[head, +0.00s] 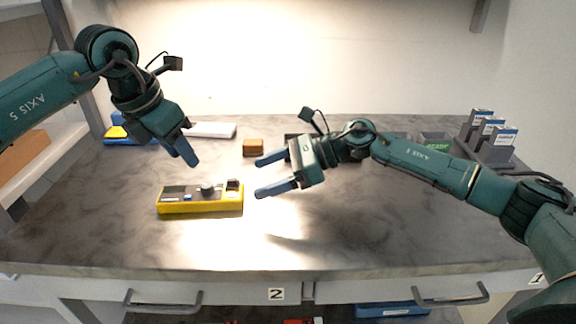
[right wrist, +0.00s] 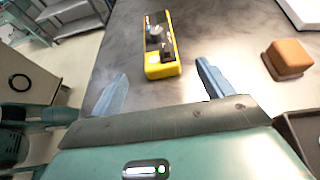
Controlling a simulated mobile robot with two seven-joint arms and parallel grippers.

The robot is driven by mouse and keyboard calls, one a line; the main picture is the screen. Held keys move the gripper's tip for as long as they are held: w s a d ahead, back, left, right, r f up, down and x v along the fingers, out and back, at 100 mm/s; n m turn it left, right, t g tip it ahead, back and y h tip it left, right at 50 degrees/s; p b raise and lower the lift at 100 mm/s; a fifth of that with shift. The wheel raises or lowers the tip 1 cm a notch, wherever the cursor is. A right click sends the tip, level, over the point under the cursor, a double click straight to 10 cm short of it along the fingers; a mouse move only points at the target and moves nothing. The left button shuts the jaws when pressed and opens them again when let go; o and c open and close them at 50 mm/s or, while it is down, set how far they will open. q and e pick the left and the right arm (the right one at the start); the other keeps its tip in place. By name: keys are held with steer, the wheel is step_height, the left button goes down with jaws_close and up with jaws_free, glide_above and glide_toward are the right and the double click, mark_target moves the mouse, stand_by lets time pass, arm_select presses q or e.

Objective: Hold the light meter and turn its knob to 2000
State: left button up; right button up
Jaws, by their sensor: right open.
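The light meter (head: 201,207) is a yellow box with a grey face and a dark round knob (head: 207,189), lying flat on the tabletop left of centre. It also shows in the right wrist view (right wrist: 162,70), ahead of my fingers. The knob setting is too small to read. My left gripper (head: 187,152) is above and behind the meter, pointing down and not touching it; its finger gap is not clear. My right gripper (head: 266,175) is open and empty, to the right of the meter with its fingers towards it, apart from it. Its fingers also frame the right wrist view (right wrist: 160,88).
An orange-brown block (head: 253,147) lies behind the meter. A white flat item (head: 211,130) and a blue and yellow item (head: 122,134) are at the back left. A grey rack with boxes (head: 488,140) stands at the right. The tabletop's front is clear.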

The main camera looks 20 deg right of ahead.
mark_target(207, 184)
steer(key=x, duration=0.7)
steer(key=shift+a+f, duration=0.1)
steer(key=shift+a, duration=0.15)
steer(key=c, duration=1.2)
arm_select(q)
steer(key=shift+w+d+r, duration=0.15)
steer(key=shift+w+d, duration=0.1)
steer(key=shift+w, duration=0.2)
steer(key=shift+c, duration=0.5)
step_height(207, 184, up, 2)
steer(key=w+d+r+n+g+y, duration=0.1)
steer(key=w+d+n+g+y, duration=0.1)
steer(key=d+n+y, duration=0.15)
steer(key=shift+n, duration=0.45)
steer(key=f, duration=1.2)
steer(key=shift+s+a+f, duration=0.2)
steer(key=shift+a+f, duration=0.05)
steer(key=shift+a, duration=0.05)
